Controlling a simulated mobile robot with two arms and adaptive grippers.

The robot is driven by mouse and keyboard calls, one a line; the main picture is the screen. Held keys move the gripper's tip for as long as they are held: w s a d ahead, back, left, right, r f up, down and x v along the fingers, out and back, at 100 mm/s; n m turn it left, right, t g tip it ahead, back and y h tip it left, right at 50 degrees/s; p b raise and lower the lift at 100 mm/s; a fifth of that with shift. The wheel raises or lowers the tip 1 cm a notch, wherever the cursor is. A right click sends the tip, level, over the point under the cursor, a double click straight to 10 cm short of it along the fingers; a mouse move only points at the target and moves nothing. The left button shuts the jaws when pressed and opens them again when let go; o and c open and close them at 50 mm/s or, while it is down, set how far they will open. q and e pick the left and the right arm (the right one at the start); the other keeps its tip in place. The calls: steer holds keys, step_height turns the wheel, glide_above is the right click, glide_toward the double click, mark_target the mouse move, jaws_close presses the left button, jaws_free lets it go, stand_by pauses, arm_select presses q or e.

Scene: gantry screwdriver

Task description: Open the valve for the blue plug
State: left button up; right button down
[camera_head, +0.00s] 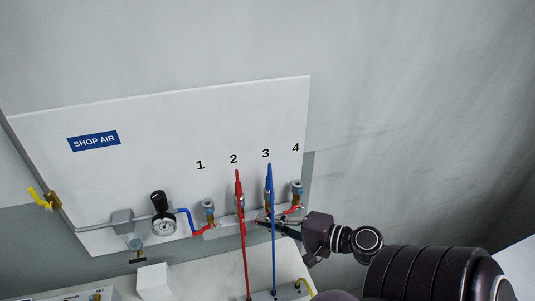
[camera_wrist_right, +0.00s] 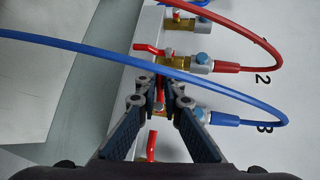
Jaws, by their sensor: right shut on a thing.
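The blue plug (camera_wrist_right: 193,112) sits in the outlet marked 3 on the white panel, with a blue hose (camera_head: 273,240) hanging from it. Its valve has a red lever (camera_wrist_right: 159,93), seen between my fingertips in the right wrist view. My right gripper (camera_wrist_right: 160,90) is shut on this lever. In the head view my right gripper (camera_head: 272,221) reaches in from the right to the foot of outlet 3, behind the blue hose, and its tips are hard to make out. My left gripper is not in view.
A red plug (camera_wrist_right: 228,68) with a red hose (camera_head: 243,240) is in outlet 2, close beside; its red lever (camera_wrist_right: 148,50) sticks out. Outlet 4's valve (camera_head: 297,190) and outlet 1's valve (camera_head: 208,210) carry no hose. A gauge (camera_head: 163,226) is farther left.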

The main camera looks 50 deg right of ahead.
steer(key=shift+s+d+f+n+g+h+p, duration=0.2)
steer(key=shift+f+n+g+h+p, duration=0.2)
steer(key=shift+n+g+h+p, duration=1.05)
steer(key=shift+s+d+f+n+g+h+p, duration=0.2)
steer(key=shift+f+n+g+h+p, duration=0.25)
steer(key=shift+n+g+h+p, duration=1.05)
steer(key=shift+s+d+f+n+g+h+p, duration=0.15)
steer(key=shift+d+f+n+g+h+p, duration=0.2)
steer(key=shift+n+g+h+p, duration=1.1)
steer(key=shift+m+t+h, duration=0.4)
steer(key=shift+m+h, duration=0.3)
steer(key=c, duration=2.1)
jaws_free()
steer(key=shift+r, duration=0.1)
steer(key=shift+v, duration=3.7)
